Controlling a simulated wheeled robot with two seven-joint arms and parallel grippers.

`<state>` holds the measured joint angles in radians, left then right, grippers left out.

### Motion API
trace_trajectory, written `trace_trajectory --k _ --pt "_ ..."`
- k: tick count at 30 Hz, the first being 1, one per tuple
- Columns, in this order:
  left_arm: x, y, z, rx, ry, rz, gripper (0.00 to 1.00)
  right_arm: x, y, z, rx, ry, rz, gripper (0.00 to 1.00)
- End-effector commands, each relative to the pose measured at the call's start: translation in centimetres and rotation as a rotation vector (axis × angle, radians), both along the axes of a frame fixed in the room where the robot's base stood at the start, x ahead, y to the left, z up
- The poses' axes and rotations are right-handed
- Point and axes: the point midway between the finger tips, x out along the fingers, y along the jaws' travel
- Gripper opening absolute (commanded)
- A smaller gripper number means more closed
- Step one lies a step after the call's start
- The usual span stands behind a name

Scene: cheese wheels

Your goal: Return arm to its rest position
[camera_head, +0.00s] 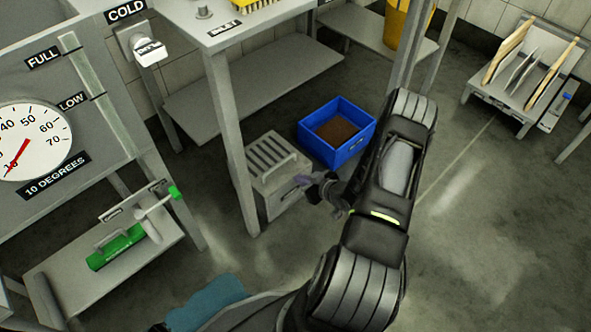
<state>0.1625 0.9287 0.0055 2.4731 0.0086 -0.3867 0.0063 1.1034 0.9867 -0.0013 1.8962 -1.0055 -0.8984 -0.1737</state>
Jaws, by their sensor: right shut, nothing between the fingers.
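My right arm rises from the bottom middle, bends at a dark upper joint and ends in my right gripper (308,184). The gripper points left, in front of the grey slatted box (272,188) and the blue crate (352,147). It is small and dark in this view; its fingers look shut and I see nothing held. Whether it touches the box cannot be told. My left gripper is not in view.
A metal table (232,38) stands behind, its leg left of the box. At left are a dial gauge (32,142) and a low shelf with a green tool (115,247). A board rack (520,85) stands at the back right. The right floor is clear.

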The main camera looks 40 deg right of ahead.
Motion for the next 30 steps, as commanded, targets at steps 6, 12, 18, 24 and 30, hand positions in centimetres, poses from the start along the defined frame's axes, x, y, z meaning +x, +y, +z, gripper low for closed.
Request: trace_trajectory --k 6,12,18,24,30 --pt "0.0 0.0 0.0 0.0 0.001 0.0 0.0 -0.2 0.0 -0.1 -0.001 -0.002 0.001 0.0" --pt "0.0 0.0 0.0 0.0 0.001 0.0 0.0 -0.1 0.0 -0.1 -0.001 -0.002 0.001 0.0" --pt "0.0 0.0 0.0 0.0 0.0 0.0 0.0 -0.1 0.0 -0.1 0.0 -0.002 0.0 0.0" --pt "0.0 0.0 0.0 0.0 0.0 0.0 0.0 -1.7 0.0 -1.9 0.068 0.083 -0.084 0.0" --pt "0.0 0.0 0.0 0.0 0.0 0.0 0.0 -5.7 7.7 -5.5 0.327 0.361 -0.283 0.0"
